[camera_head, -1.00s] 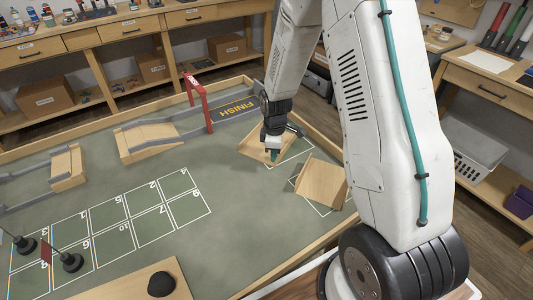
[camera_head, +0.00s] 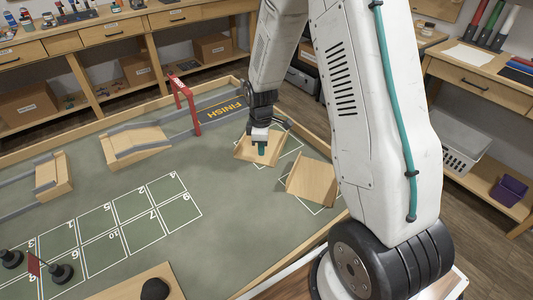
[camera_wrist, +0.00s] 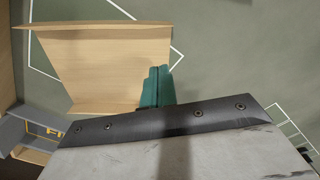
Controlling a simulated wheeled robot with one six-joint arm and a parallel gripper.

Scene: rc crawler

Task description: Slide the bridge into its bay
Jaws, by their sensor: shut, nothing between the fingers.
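A pale wooden piece with raised edges (camera_head: 245,154), which may be the bridge, lies on the green mat below my gripper. It also fills the upper left of the wrist view (camera_wrist: 110,70), lying askew over a white outlined bay. My gripper (camera_head: 261,148) is shut with nothing in it. Its teal fingertips (camera_wrist: 157,86) are low over the wooden piece near its right end in the wrist view; I cannot tell whether they touch. A second wooden piece (camera_head: 312,181) lies nearer to me, tilted across its own white outline. Which of the two is the bridge is not clear.
A wooden border (camera_head: 305,241) rings the mat. A numbered grid (camera_head: 118,220) lies at left. Mat left of my gripper is clear.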

